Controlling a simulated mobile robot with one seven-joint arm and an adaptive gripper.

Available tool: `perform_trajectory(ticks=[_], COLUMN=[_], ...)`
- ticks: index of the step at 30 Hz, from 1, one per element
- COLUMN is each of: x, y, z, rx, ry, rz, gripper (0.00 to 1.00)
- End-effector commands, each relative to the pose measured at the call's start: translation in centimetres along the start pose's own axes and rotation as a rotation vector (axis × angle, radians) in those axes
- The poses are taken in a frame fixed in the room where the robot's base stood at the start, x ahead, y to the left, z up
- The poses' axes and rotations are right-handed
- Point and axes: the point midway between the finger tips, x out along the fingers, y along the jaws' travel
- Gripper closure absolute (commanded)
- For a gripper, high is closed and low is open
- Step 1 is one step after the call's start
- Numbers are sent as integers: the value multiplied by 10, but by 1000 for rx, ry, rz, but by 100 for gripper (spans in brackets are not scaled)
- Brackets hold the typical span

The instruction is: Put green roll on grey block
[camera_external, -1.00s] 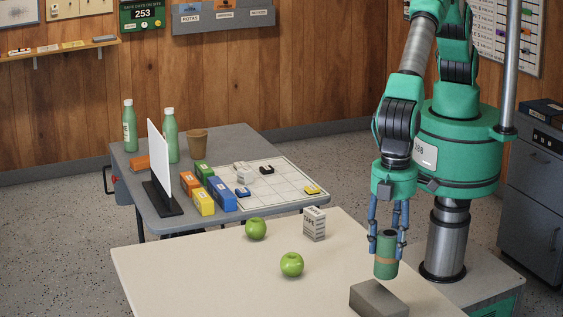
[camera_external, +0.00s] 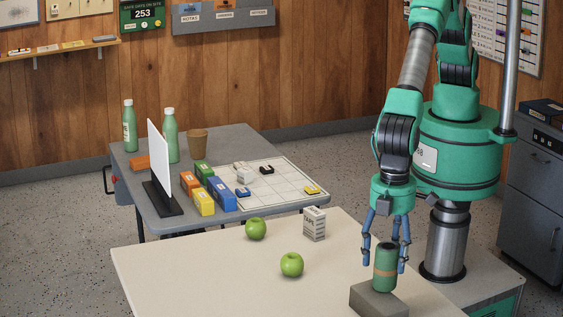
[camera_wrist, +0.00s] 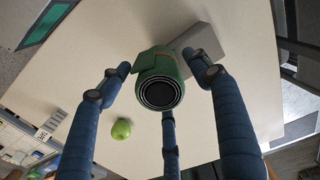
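The green roll (camera_external: 385,268), with a tan band, stands upright on the top of the grey block (camera_external: 376,301) at the table's near right. My gripper (camera_external: 385,261) is just above and around the roll. Its blue fingers are spread, with gaps between them and the roll. In the wrist view the roll (camera_wrist: 159,92) shows end-on between the fingers of my gripper (camera_wrist: 163,82), its ringed top facing the camera. Part of the grey block (camera_wrist: 203,40) shows behind it; the roll hides where the two meet.
Two green apples (camera_external: 256,229) (camera_external: 292,265) and a white tape box (camera_external: 314,224) sit on the cream table (camera_external: 200,265), left of the block. A grey table (camera_external: 235,140) behind holds bottles, coloured boxes and a white panel. The cream table's left part is clear.

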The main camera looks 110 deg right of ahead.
Motion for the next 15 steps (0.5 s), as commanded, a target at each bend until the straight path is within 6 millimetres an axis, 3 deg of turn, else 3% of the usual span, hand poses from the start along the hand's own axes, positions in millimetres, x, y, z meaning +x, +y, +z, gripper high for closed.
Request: perform_trajectory(ticks=[8,15], x=[-3,-23], y=[0,0], z=[0,0], rx=[0,0], ry=[1,2], rz=[0,-1], gripper=[37,37])
